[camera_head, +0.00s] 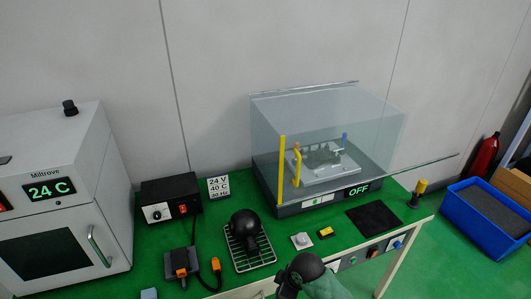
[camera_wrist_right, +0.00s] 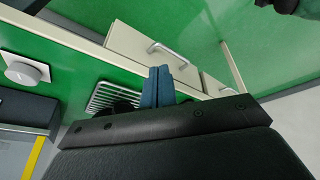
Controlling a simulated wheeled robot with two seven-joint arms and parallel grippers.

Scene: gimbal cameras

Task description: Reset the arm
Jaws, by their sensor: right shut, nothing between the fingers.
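My right gripper shows in the right wrist view, its two blue fingers (camera_wrist_right: 158,86) together and empty. They point over the table's front side, in line with the wire rack (camera_wrist_right: 112,95) and apart from it as far as I can tell. In the head view a rounded black part with a teal piece stands at the bottom centre, in front of the table edge; it may be part of my right arm. My left gripper is not seen. A black rounded gimbal camera (camera_head: 244,224) sits on the wire rack (camera_head: 262,262) on the green table.
A clear-covered machine (camera_head: 330,120) reading OFF stands at the back. A white oven (camera_head: 60,190) is at left, a black power box (camera_head: 170,198) beside it. A black mat (camera_head: 375,218) lies front right. Drawers (camera_wrist_right: 150,45) are below the table. A blue crate (camera_head: 480,215) is right.

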